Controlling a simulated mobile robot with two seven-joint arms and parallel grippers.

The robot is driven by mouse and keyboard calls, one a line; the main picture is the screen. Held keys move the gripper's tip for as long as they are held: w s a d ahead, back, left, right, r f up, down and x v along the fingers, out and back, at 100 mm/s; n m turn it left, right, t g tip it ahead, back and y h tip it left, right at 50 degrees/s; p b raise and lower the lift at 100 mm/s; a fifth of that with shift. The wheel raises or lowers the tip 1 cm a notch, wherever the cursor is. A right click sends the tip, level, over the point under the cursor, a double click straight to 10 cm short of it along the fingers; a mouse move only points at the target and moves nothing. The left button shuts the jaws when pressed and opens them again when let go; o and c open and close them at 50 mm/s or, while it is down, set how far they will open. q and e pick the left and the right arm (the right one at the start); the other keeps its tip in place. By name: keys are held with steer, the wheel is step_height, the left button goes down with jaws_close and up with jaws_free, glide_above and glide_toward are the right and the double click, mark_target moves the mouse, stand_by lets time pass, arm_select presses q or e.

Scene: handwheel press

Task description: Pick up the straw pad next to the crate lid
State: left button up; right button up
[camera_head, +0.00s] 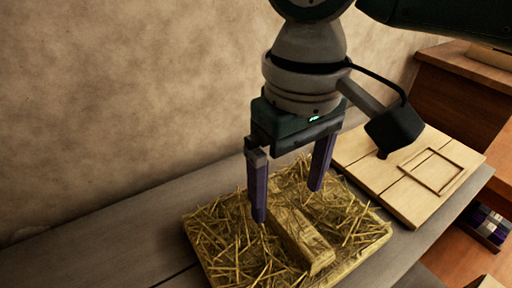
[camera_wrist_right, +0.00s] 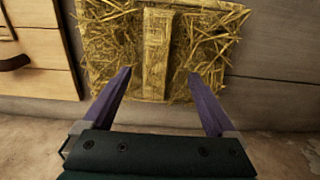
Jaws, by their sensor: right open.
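The straw pad (camera_head: 350,222) lies flat on the grey bench, with loose straws and a raised bar (camera_head: 303,240) along its middle. The pad also shows in the right wrist view (camera_wrist_right: 108,50), with the bar (camera_wrist_right: 156,50) between the finger lines. The crate lid (camera_head: 400,172), of pale planks with a thin frame on top, lies just right of the pad; part of it shows in the wrist view (camera_wrist_right: 40,60). My right gripper (camera_head: 290,205) points down over the pad, open, its purple fingers on either side of the bar. Whether the fingertips touch the straw is unclear. My left gripper is not in view.
The grey bench (camera_head: 110,240) is bare left of the pad. A beige wall (camera_head: 120,90) stands close behind it. A brown wooden cabinet (camera_head: 460,95) stands at the right, with small purple and white items (camera_head: 490,222) low at the right edge.

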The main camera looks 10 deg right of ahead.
mark_target(288, 216)
steer(key=f, duration=0.5)
steer(key=shift+w+d+f, duration=0.1)
steer(key=shift+d+f, duration=0.05)
steer(key=shift+d, duration=0.1)
steer(key=shift+c, duration=0.3)
jaws_close()
